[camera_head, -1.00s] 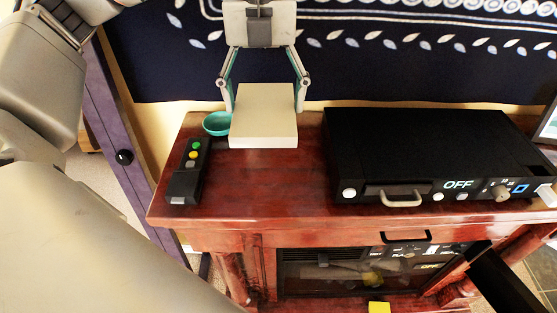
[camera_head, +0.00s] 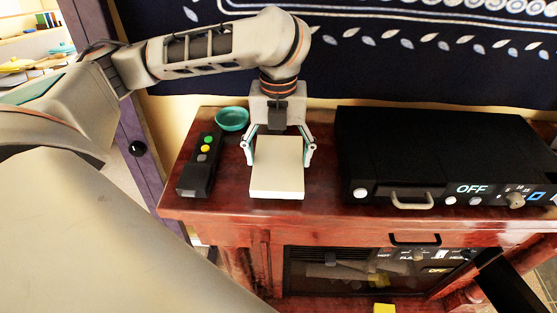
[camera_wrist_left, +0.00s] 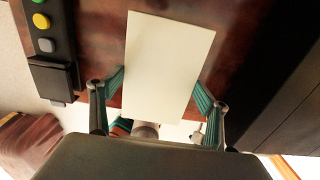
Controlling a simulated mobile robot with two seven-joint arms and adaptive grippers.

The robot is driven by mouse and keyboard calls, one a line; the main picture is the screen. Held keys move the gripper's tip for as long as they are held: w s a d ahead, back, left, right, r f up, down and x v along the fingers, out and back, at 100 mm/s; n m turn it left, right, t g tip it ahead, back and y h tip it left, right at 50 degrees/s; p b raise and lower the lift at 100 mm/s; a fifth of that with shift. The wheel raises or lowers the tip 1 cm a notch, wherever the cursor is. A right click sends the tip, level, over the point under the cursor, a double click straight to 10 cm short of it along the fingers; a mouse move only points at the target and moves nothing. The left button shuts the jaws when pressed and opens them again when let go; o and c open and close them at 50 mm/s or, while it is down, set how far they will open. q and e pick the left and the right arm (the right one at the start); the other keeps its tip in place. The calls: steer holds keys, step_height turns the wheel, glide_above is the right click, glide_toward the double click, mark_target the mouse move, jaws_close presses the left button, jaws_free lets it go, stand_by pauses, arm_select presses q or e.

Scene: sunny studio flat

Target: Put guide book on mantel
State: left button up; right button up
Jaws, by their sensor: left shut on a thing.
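The guide book, a plain cream-white block (camera_head: 277,170), is at the red-brown wooden mantel (camera_head: 225,202), between a remote and a black device. My left gripper (camera_head: 278,155) is shut on the book, one finger on each long side. The book lies level near the mantel top; I cannot tell whether it touches. In the left wrist view the book (camera_wrist_left: 167,62) shows between the two green-padded fingers (camera_wrist_left: 160,98). My right gripper is not in view.
A black remote-like box with coloured buttons (camera_head: 200,163) lies left of the book, and a teal bowl (camera_head: 232,119) sits behind it. A large black device marked OFF (camera_head: 430,150) fills the right. A dark blue patterned hanging (camera_head: 400,70) covers the wall.

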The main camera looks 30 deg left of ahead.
mark_target(279, 161)
arm_select(q)
steer(key=shift+f, duration=0.95)
steer(key=shift+f, duration=0.15)
steer(key=o, duration=1.3)
steer(key=shift+c, duration=0.2)
step_height(279, 161, up, 12)
